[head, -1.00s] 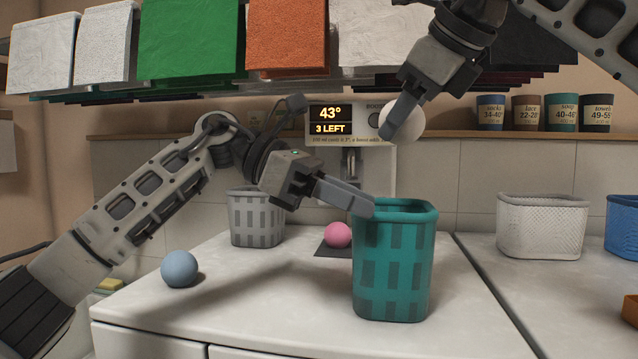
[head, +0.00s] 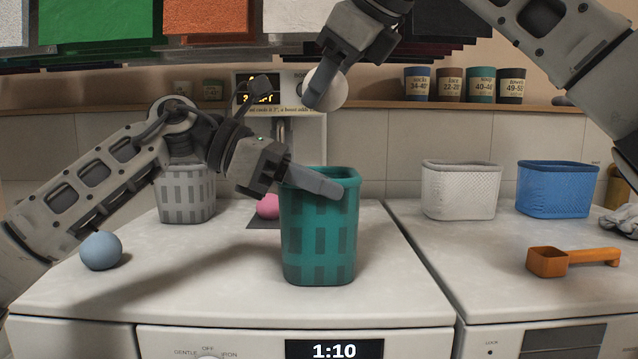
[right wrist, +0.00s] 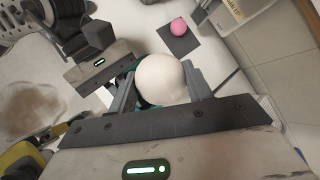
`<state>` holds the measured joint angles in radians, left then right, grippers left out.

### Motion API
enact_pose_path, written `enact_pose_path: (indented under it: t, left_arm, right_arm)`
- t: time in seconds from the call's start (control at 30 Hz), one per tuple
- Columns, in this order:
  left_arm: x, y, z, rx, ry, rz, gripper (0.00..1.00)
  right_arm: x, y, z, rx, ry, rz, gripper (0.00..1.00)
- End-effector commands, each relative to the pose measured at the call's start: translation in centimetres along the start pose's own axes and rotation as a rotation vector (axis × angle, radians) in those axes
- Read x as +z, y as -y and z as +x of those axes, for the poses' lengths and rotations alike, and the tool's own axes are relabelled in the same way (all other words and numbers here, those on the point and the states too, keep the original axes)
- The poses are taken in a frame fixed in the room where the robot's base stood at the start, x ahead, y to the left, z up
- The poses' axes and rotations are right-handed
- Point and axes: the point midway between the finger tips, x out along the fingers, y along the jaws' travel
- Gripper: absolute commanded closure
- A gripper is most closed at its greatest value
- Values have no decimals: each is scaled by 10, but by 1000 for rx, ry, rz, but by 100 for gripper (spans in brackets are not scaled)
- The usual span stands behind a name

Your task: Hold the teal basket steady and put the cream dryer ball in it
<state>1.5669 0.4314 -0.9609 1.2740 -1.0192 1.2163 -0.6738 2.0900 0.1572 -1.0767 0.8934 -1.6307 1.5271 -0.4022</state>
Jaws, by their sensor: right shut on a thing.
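The teal basket (head: 318,240) stands upright on the left white machine top in the head view. The cream dryer ball (head: 327,88) is held in the air above it, and it also shows in the right wrist view (right wrist: 162,78). My right gripper (head: 312,98) is shut on the ball, with a finger on each side in the right wrist view. My left gripper (head: 335,190) is at the basket's rim, a finger lying across its left part. Its other finger is hidden, so its grip is unclear. The ball hides most of the basket in the right wrist view.
A blue ball (head: 101,251), grey basket (head: 186,195) and pink ball (head: 268,206) are nearby. White (head: 459,192) and blue (head: 556,190) baskets and an orange scoop (head: 548,262) sit on the right machine. A shelf of folded cloths overhangs.

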Motion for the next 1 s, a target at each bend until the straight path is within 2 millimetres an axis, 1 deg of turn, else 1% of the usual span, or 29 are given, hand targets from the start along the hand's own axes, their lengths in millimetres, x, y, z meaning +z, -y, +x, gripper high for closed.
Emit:
enact_pose_path:
  t: [0.27,0.37,0.73,1.0]
  left_arm:
    - [-1,0,0,-1,-1,-3,100]
    - [-1,0,0,-1,-1,-3,100]
    - [-1,0,0,-1,-1,-4,100]
    - [-1,0,0,-2,-2,-4,100]
  right_arm:
    - [-3,13,-5,1,0,1,72]
    - [-6,11,-1,0,-1,-2,72]
    - [-32,-6,28,1,-1,0,72]
    - [-39,-10,36,0,1,1,72]
